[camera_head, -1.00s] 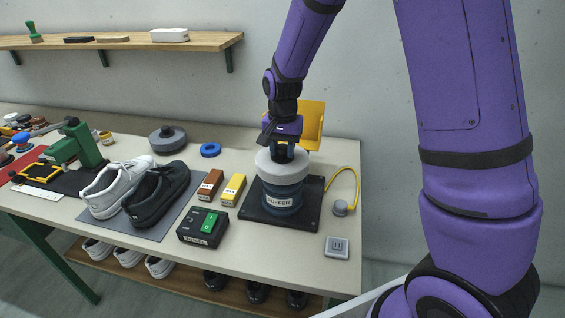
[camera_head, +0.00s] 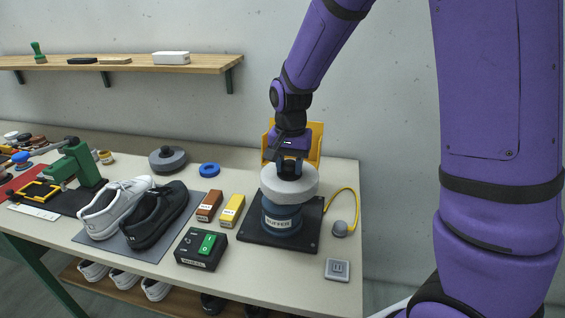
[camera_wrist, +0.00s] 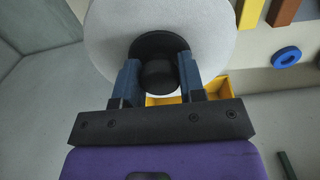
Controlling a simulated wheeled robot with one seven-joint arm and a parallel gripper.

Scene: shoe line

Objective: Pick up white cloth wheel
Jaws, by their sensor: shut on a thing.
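The white cloth wheel (camera_head: 292,188) is over the blue cylindrical body of the buffer (camera_head: 283,215) on its black base. My gripper (camera_head: 290,165) is above the wheel, shut on its black hub. In the wrist view the two blue fingers (camera_wrist: 158,72) press the black hub (camera_wrist: 157,45) from both sides, and the white wheel (camera_wrist: 213,40) spreads out beyond them. The wheel sits slightly to the right of the buffer body's middle. Whether it is fully clear of the body is hard to tell.
A yellow bin (camera_head: 312,143) stands close behind my gripper. A grey wheel (camera_head: 167,160), a blue ring (camera_head: 209,170), brown and yellow blocks, a switch box (camera_head: 201,249) and two shoes lie to the left. A yellow cord (camera_head: 355,205) lies to the right.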

